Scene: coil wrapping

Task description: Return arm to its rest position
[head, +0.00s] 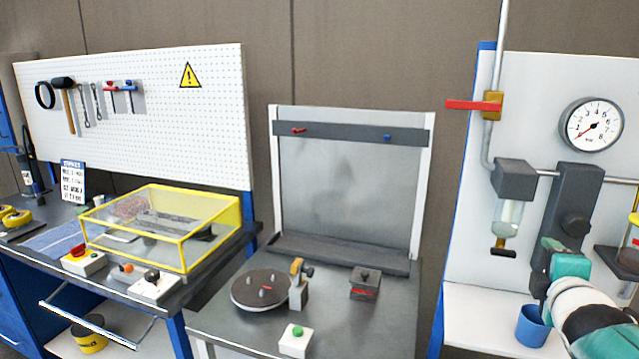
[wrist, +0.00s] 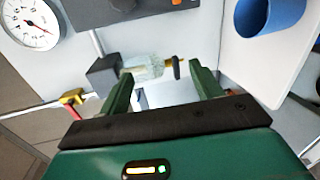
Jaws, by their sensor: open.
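My gripper (wrist: 158,95) shows in the wrist view with its two green fingers spread apart and nothing between them. Behind the fingers in that view is a clear bowl-shaped filter (wrist: 145,68) with a dark and brass end, on the panel of the right-hand station. In the head view my teal and white arm (head: 575,300) is at the lower right, in front of the right-hand station. The fingertips cannot be made out clearly in the head view.
A blue cup (head: 532,325) stands on the white shelf near my arm. A pressure gauge (head: 592,124) and a red-handled valve (head: 475,105) are on the right panel. The middle table holds a round turntable (head: 262,288). A yellow-framed clear cover (head: 165,225) stands on the left bench.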

